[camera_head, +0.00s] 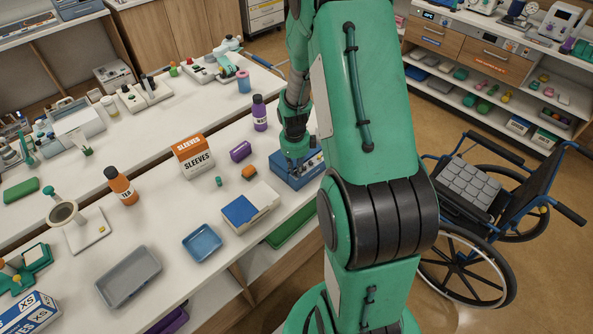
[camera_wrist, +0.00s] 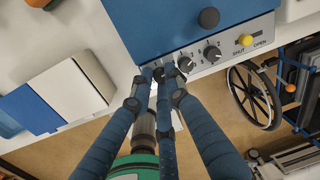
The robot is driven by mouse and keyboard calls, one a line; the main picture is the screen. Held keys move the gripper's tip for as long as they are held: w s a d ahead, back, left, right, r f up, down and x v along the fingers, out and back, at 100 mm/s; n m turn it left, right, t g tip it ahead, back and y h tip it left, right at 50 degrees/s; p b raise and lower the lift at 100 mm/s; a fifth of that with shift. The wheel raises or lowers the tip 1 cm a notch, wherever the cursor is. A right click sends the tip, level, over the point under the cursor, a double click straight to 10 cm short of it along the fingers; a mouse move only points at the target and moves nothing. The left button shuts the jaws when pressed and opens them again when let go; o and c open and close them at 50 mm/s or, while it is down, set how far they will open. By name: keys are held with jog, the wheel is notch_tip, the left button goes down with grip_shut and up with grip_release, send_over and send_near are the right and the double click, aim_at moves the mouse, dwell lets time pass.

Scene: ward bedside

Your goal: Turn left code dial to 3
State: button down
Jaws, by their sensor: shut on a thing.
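A blue lockbox (camera_head: 281,179) stands near the counter's edge in the head view, partly hidden by my arm. In the wrist view its blue top (camera_wrist: 170,22) fills the upper middle. Its pale front panel carries a row of dark dials, among them a right dial (camera_wrist: 212,53) and a middle dial (camera_wrist: 186,64). The left code dial (camera_wrist: 158,75) is mostly hidden between my fingertips. My gripper (camera_wrist: 160,79) is shut on this left dial. I cannot read its setting. A yellow slider knob (camera_wrist: 246,40) sits beside the SHUT and OPEN marks.
A purple bottle (camera_head: 259,113) stands behind. A wheelchair (camera_head: 489,205) stands on the floor at the right.

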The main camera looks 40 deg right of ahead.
jog(key=shift+w+m+b, duration=0.1)
jog(key=shift+m+b, duration=0.35)
jog(key=shift+m, duration=0.55)
jog(key=c, duration=2)
grip_release()
jog(key=shift+r+n+p, duration=0.1)
jog(key=shift+n+p, duration=0.3)
jog(key=shift+n, duration=0.1)
